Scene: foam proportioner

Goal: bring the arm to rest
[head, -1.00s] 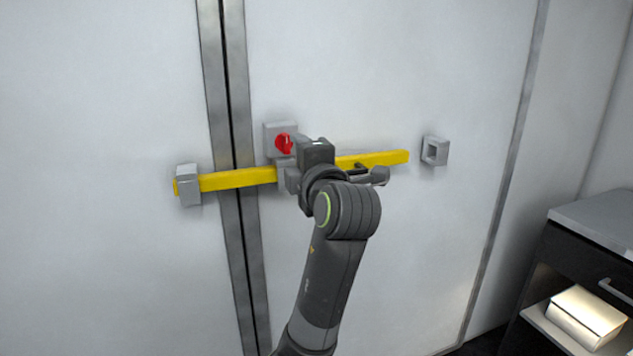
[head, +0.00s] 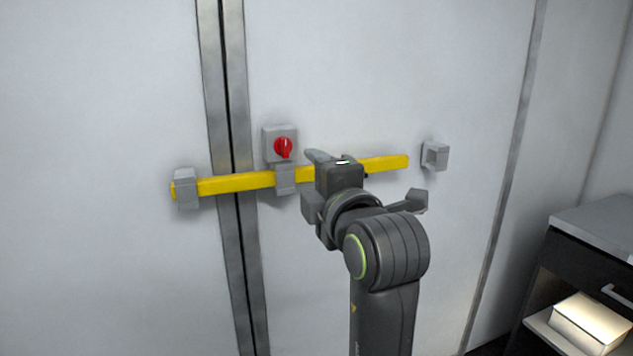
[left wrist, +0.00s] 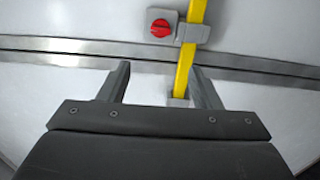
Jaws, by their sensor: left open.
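My left gripper (head: 312,181) is open and empty in front of the door, to the right of the red knob (head: 283,147). Its two fingers also show spread in the left wrist view (left wrist: 158,72). The knob sits on a grey box (head: 279,132) on the door, clear of the gripper. A yellow bar (head: 238,183) runs across the door seam through a left bracket (head: 186,189) and a middle bracket (head: 285,180). Its right end stops short of the right bracket (head: 435,155). My gripper and wrist hide part of the bar. My right gripper is not in view.
A dark cabinet (head: 600,240) with a light top stands at the lower right, with a pale box (head: 591,322) on its shelf. The white door panels (head: 100,260) are otherwise bare, and the space left of my arm is clear.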

